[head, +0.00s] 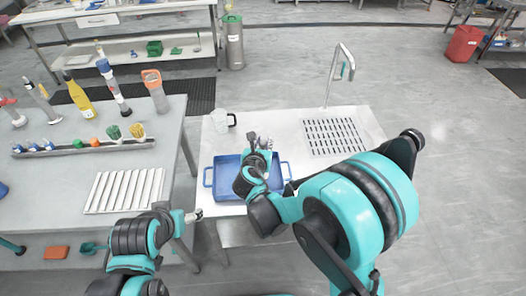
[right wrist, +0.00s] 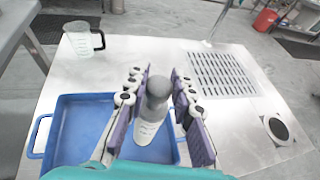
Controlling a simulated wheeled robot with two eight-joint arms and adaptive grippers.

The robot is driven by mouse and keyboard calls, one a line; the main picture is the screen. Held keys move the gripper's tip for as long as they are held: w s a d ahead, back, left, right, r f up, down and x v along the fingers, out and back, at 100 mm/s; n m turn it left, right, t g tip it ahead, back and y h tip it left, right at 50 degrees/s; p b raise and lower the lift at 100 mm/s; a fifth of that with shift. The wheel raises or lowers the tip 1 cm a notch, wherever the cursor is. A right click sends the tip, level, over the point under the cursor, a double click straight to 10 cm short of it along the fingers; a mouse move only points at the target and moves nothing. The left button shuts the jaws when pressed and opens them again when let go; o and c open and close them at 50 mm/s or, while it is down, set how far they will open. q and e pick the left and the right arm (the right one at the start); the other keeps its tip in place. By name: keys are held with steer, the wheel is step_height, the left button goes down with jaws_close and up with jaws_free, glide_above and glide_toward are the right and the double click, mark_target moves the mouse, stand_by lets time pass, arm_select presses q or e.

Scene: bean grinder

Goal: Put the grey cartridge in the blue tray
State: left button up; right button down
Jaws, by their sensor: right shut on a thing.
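The blue tray (head: 223,181) lies on the white table, with its left part clear of the arm; its right part is partly hidden behind my right arm. In the right wrist view the tray (right wrist: 84,128) is below and left of the fingers. My right gripper (head: 262,145) is over the tray's back right part. It is shut on the grey cartridge (right wrist: 157,88), which sits upright between the purple finger pads. In the head view the cartridge is too small to make out clearly. My left gripper (head: 194,215) is low at the table's front left; its fingers are too small to read.
A clear measuring jug (head: 221,121) stands behind the tray. A slotted drain plate (head: 336,137) and a tap (head: 338,72) are at the table's back right. The left bench (head: 70,165) holds bottles, a tool rack and a ribbed white panel (head: 124,190).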

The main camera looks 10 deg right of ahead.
step_height(320, 180, down, 4)
steer(key=shift+r+b, duration=0.2)
steer(key=shift+b, duration=0.55)
steer(key=shift+f, duration=0.1)
steer(key=c, duration=1.3)
jaws_free()
